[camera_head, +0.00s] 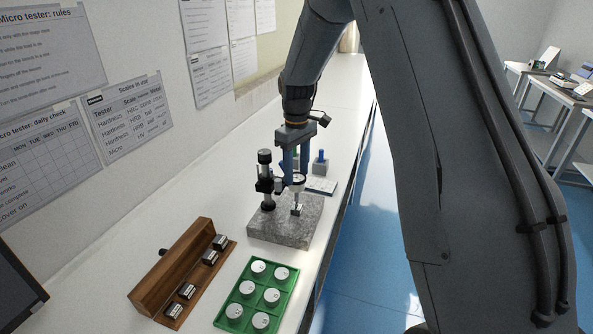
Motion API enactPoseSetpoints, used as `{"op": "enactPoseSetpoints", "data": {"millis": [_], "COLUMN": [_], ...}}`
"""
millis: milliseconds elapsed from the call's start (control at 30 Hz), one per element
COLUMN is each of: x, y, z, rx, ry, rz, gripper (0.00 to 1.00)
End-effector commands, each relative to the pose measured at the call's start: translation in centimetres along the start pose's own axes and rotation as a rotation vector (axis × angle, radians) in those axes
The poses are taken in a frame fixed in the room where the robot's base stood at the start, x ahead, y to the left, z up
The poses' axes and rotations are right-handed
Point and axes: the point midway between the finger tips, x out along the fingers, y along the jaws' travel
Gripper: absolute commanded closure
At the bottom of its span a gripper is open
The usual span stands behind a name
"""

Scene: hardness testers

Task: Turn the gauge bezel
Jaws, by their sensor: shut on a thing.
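The gauge (297,179) with its pale dial is held by an arm from a black post (265,180) on a grey granite block (285,222). My gripper (296,172) points down at the gauge from above. Its blue fingers are shut on the gauge's rim, the bezel. The fingers hide part of the dial, and the dial marks are too small to read. A small metal block sits under the gauge on the granite.
A green tray (231,326) with several round white pieces and a wooden box (150,290) with several small dark blocks stand in front. A small blue-topped item (321,163) and a flat pad (322,187) are behind the granite. The bench's right edge is close.

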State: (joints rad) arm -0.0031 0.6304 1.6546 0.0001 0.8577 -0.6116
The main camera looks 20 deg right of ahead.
Motion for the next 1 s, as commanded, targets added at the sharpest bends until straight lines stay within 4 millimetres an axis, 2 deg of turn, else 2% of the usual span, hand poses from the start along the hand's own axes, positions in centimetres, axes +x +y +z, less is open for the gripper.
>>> {"op": "enactPoseSetpoints", "data": {"millis": [600, 1000], "x": [-0.19, -0.21], "y": [0.09, 0.12], "z": [-0.12, -0.14], "rx": [0.534, 0.695], "ry": [0.004, 0.005], "rz": [0.002, 0.002], "gripper": [0.77, 0.77]}}
